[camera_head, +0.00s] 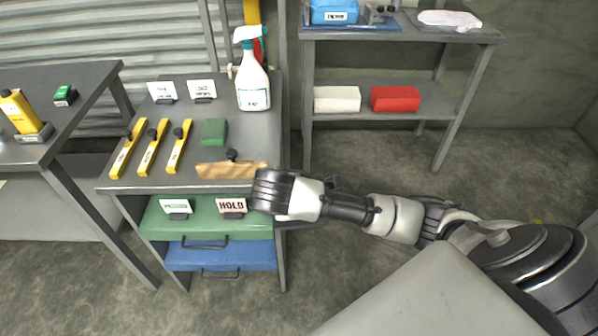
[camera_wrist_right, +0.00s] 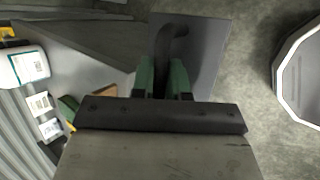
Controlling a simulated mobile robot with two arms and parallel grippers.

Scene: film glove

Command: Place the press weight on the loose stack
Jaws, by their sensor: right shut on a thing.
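My right gripper (camera_head: 262,190) is at the front right corner of the grey cabinet top. In the right wrist view its green-padded fingers (camera_wrist_right: 163,82) are shut on the upright handle of the press weight, a grey flat plate (camera_wrist_right: 208,55). In the head view the hand hides most of the weight. A brown, wavy-edged stack (camera_head: 215,170) lies along the front edge of the cabinet top, just left of the hand, with a small black knob by it. A brown corner also shows in the right wrist view (camera_wrist_right: 104,91). My left gripper is not in view.
The cabinet top (camera_head: 205,117) also holds several yellow bars (camera_head: 152,146), a green block (camera_head: 214,132), label cards (camera_head: 202,89) and a spray bottle (camera_head: 253,85). Green (camera_head: 195,225) and blue (camera_head: 220,255) drawers sit below. A shelf (camera_head: 430,97) holds white and red blocks.

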